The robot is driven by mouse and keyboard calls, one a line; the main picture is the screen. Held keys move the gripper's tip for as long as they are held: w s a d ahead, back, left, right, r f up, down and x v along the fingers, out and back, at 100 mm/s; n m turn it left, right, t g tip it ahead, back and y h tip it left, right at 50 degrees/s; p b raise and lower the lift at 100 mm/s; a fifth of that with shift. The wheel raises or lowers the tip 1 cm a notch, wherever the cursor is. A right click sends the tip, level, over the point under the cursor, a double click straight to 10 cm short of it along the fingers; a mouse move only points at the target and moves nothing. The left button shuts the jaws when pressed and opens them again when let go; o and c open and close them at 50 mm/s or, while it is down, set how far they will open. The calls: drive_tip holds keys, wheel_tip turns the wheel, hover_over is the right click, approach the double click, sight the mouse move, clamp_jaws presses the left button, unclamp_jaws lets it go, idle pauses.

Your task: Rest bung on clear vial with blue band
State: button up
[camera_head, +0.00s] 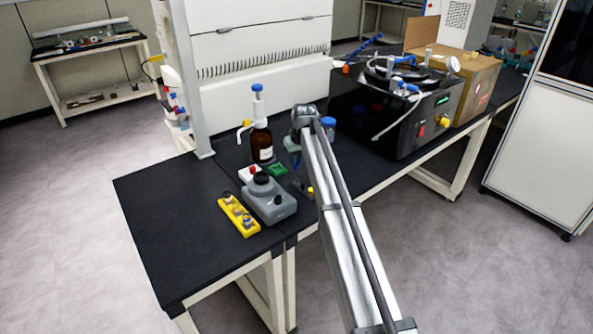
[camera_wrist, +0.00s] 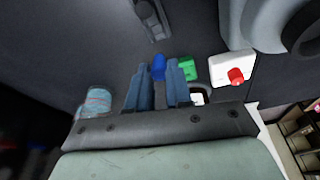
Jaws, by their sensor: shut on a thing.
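My gripper (camera_wrist: 159,66) points down over the black bench in the wrist view. Its two dark blue fingers stand close together, shut on a small blue piece (camera_wrist: 158,70) at their tips. This looks like the bung, though its shape is mostly hidden. In the head view my arm hides most of the gripper. The vials are too small to tell which is clear with a blue band.
Close to the gripper are a green block (camera_head: 278,170), a white block with a red top (camera_wrist: 234,66) and a grey mixer (camera_head: 271,204). A brown pump bottle (camera_head: 261,145) stands behind. A black machine (camera_head: 385,115) stands right. The bench's front left is clear.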

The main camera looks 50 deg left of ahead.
drive_tip(key=r, duration=0.3)
drive_tip(key=shift+s+a+r, duration=0.1)
drive_tip(key=shift+s+a, duration=0.1)
drive_tip(key=shift+s, duration=0.1)
drive_tip(key=shift+n, duration=0.9)
drive_tip(key=s+r, duration=0.1)
drive_tip(key=s, duration=0.4)
drive_tip(key=s+a+r, duration=0.1)
drive_tip(key=s, duration=0.4)
drive_tip(key=s+a+r, duration=0.1)
drive_tip(key=s, duration=0.4)
drive_tip(key=shift+s+r, duration=0.2)
drive_tip(key=shift+s, duration=0.05)
drive_tip(key=s+d+m, duration=0.1)
drive_tip(key=s+d, duration=0.8)
drive_tip(key=d, duration=0.1)
drive_tip(key=shift+d+r+m, duration=0.2)
drive_tip(key=shift+d+m, duration=0.1)
drive_tip(key=shift+m, duration=0.1)
drive_tip(key=shift+f, duration=0.1)
drive_tip(key=shift+f, duration=2.95)
drive_tip(key=shift+f, duration=0.6)
